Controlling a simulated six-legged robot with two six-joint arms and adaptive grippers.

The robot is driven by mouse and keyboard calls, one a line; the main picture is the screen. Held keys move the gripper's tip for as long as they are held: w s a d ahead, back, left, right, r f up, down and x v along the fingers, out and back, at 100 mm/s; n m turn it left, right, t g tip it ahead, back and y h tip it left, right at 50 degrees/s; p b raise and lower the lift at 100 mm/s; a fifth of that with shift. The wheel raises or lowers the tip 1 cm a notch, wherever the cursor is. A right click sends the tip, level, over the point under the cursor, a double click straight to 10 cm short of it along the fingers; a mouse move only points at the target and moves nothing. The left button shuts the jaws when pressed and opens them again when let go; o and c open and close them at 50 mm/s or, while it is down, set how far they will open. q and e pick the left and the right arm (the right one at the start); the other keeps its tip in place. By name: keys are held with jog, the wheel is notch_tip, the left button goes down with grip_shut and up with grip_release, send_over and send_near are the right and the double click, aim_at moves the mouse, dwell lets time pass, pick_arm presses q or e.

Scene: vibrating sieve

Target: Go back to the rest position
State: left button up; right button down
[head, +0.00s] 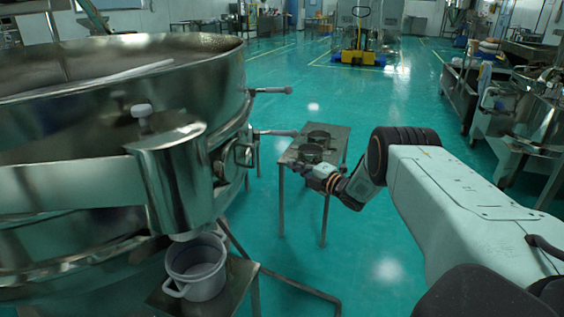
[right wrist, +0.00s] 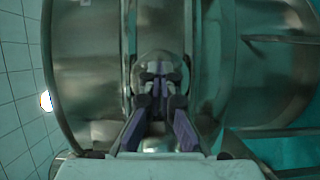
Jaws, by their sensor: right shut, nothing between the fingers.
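My right arm reaches in from the right in the head view and bends down at a black elbow. Its gripper (head: 306,168) shows small, in front of the small steel table as seen from the head. The right wrist view shows the two fingers (right wrist: 160,85) close together, with nothing between them. The large round steel sieve (head: 60,130) fills the left of the head view, and the gripper appears apart from it. Curved steel, likely the sieve, lies behind the fingers in the right wrist view (right wrist: 85,70). My left gripper is not in view.
A light pot (head: 197,268) stands on a small stand (head: 246,281) under the sieve's outlet. The small steel table (head: 338,137) carries dark round items. Steel benches (head: 530,125) line the right side. A yellow pallet truck (head: 358,57) stands far back. Much green floor is clear.

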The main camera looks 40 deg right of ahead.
jog(key=shift+s+d, duration=0.6)
jog(key=shift+s, duration=0.05)
